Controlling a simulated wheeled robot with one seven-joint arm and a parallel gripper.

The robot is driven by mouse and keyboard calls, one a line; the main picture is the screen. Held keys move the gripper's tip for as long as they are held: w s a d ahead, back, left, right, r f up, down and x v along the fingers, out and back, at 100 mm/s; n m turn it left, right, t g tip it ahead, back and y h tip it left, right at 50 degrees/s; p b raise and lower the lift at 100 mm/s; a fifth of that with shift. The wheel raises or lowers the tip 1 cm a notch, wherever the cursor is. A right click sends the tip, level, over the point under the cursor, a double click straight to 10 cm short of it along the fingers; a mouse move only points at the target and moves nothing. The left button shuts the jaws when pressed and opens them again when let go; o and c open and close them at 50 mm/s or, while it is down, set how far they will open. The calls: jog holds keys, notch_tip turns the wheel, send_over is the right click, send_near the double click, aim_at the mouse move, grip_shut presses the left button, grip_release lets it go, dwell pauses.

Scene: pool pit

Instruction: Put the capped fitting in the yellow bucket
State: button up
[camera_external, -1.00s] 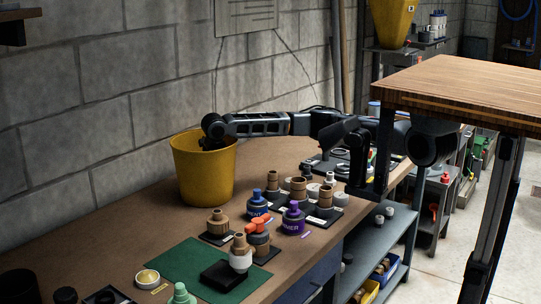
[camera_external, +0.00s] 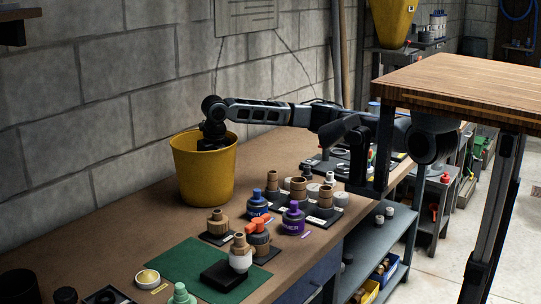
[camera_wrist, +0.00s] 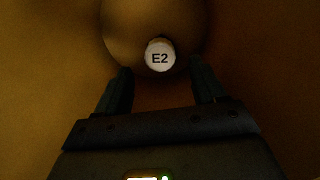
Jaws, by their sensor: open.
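The yellow bucket (camera_external: 203,175) stands upright on the bench by the wall. My gripper (camera_external: 211,143) points down at its mouth, partly hidden by the rim. In the wrist view, the bucket's inner wall (camera_wrist: 45,60) surrounds my gripper (camera_wrist: 160,82), whose two fingers are apart with nothing between them. The capped fitting (camera_wrist: 160,55), seen as a round white cap marked E2, lies on the bucket floor beyond the fingertips, apart from them. Its body is mostly hidden under the cap. The external view does not show it inside the bucket.
Blue (camera_external: 257,204) and purple-capped (camera_external: 294,218) bottles stand right of the bucket, among several tan fittings. A tan and white fitting (camera_external: 240,258) stands by a black block (camera_external: 223,275) on a green mat (camera_external: 165,265). Bare bench lies left of the bucket.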

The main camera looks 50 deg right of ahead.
notch_tip(320, 180, up, 6)
jog(key=shift+s+r, duration=0.15)
jog(key=shift+s, duration=0.25)
